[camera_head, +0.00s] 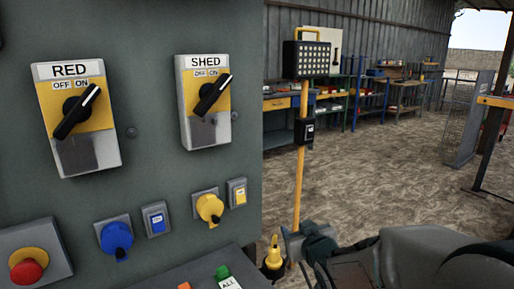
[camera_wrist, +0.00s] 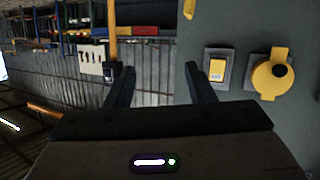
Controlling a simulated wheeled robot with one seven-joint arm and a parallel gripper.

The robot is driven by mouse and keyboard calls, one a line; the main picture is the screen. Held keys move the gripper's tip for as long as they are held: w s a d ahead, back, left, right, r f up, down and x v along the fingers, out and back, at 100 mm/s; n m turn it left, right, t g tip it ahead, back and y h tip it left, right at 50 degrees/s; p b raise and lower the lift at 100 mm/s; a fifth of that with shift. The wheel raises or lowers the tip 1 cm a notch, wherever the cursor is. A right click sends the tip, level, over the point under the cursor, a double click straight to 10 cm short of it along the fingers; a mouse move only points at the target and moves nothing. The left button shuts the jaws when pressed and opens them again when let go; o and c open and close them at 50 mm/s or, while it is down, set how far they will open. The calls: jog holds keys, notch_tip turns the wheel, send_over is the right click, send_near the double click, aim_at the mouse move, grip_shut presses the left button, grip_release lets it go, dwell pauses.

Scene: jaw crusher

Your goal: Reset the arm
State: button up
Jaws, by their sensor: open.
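My gripper (camera_wrist: 160,68) is open and empty in the wrist view, its two dark fingers apart with nothing between them. In the head view my gripper (camera_head: 293,242) is at the lower middle, just right of the grey control panel (camera_head: 150,150). My arm (camera_head: 410,262) reaches in from the lower right. The fingers appear apart from the panel. In the wrist view the panel (camera_wrist: 230,25) fills the right side, with a yellow rotary knob (camera_wrist: 270,78) and a small yellow switch (camera_wrist: 217,68) right of the fingers.
The panel bears a RED switch (camera_head: 76,112), a SHED switch (camera_head: 212,92), a blue knob (camera_head: 116,238) and a red emergency button (camera_head: 27,271). A yellow post (camera_head: 299,185) stands behind my gripper. Open dirt floor (camera_head: 400,180) lies right, with shelves and benches beyond.

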jog(key=s+d+r+m+g+h+p, duration=0.1)
jog(key=s+r+g+p, duration=0.2)
jog(key=s, duration=0.4)
jog(key=s+d+r+m+g+h+p, duration=0.1)
jog(key=s+d+r+g+p, duration=0.1)
jog(key=s+r+g+p, duration=0.2)
jog(key=s+d+r+m+g+h+p, duration=0.1)
jog(key=s+r+g+p, duration=0.2)
jog(key=s, duration=0.9)
jog(key=g+p, duration=0.1)
jog(key=p, duration=0.2)
jog(key=shift+d+r+m+p, duration=0.25)
jog(key=shift+r+m+p, duration=0.05)
jog(key=shift+m+p, duration=0.1)
